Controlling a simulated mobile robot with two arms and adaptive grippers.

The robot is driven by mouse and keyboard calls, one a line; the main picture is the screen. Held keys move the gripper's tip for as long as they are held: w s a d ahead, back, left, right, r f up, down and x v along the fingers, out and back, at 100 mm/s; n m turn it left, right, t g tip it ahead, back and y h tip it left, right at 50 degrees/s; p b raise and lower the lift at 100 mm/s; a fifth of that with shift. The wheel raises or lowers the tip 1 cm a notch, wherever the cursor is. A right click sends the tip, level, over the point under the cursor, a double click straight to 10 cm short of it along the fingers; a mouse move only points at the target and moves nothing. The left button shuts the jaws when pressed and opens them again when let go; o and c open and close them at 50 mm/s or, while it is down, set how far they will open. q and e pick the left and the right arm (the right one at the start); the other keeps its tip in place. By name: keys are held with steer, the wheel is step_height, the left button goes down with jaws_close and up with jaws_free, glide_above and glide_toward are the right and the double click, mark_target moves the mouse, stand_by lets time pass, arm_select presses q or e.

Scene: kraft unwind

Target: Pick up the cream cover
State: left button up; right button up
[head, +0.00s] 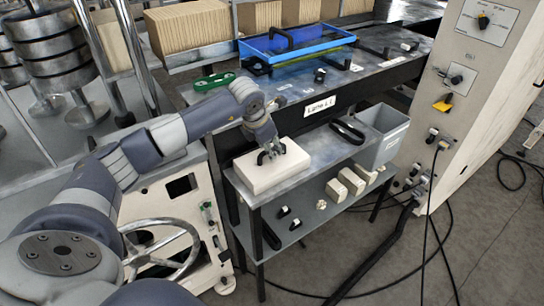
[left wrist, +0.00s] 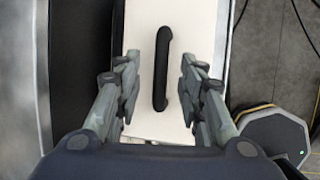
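The cream cover (head: 262,178) is a flat cream block with a black handle on top. It lies on the left end of the small grey side table. In the left wrist view the cover (left wrist: 185,22) fills the middle, with its black handle (left wrist: 161,68) running up the picture. My left gripper (head: 270,150) is at the handle, pointing down. In the left wrist view its fingers (left wrist: 160,80) are open, one on each side of the handle with gaps between. My right gripper is in neither view.
The side table (head: 325,150) also holds a black handle-shaped item (head: 347,131). A grey bin (head: 384,140) is at its right end. Cream blocks (head: 352,181) lie on the lower shelf. A blue tray (head: 296,44) sits on the bench behind. A control cabinet (head: 465,90) stands at right.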

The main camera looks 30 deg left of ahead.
arm_select(q)
steer(key=shift+x, duration=0.85)
jaws_close()
steer(key=shift+r, duration=0.1)
steer(key=shift+r, duration=0.1)
